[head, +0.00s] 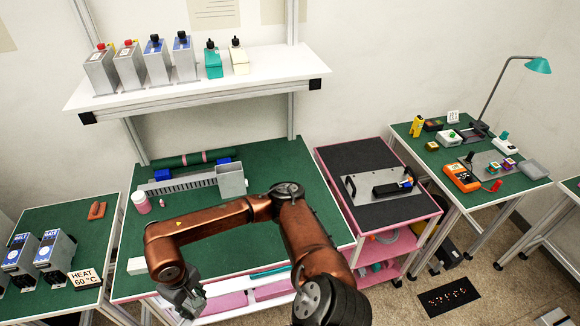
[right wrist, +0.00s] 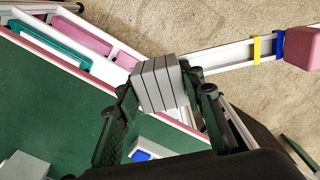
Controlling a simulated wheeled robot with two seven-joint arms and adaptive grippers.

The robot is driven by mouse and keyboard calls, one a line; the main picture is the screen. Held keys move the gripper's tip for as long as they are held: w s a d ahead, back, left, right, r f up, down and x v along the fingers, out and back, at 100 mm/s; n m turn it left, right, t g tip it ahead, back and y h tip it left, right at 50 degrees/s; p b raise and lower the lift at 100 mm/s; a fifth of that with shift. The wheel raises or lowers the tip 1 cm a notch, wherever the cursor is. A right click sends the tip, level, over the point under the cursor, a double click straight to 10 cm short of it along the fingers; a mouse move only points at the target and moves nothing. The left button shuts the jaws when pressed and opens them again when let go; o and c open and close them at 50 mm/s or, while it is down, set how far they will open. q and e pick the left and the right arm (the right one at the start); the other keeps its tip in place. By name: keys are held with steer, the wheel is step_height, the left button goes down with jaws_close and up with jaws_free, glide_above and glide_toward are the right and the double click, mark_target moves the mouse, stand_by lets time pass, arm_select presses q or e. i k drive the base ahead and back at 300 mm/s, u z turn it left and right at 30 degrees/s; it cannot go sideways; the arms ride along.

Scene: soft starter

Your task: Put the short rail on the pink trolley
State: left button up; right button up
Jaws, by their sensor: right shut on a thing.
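The right gripper (head: 180,308), on the copper-coloured arm, is low at the front-left edge of the green workbench. In the right wrist view its fingers (right wrist: 160,98) are shut on a short grey grooved piece (right wrist: 158,83), apparently the short rail. In the head view the piece is not clearly visible behind the gripper. The pink trolley (head: 345,150) stands right of the workbench, with a dark top and pink sides. On it lies a metal plate with handles (head: 358,185) carrying a black device (head: 390,189). The left gripper is not in view.
On the workbench (head: 285,165) are a long slotted grey rail (head: 178,186), a grey box (head: 231,180) and a pink-labelled bottle (head: 141,202). Pink bins (head: 225,302) sit below its front edge. The trolley top has bare room behind and in front of the plate.

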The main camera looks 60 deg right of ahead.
mark_target(398, 212)
steer(key=k, duration=1.15)
steer(key=z, duration=1.75)
steer(key=i, duration=1.65)
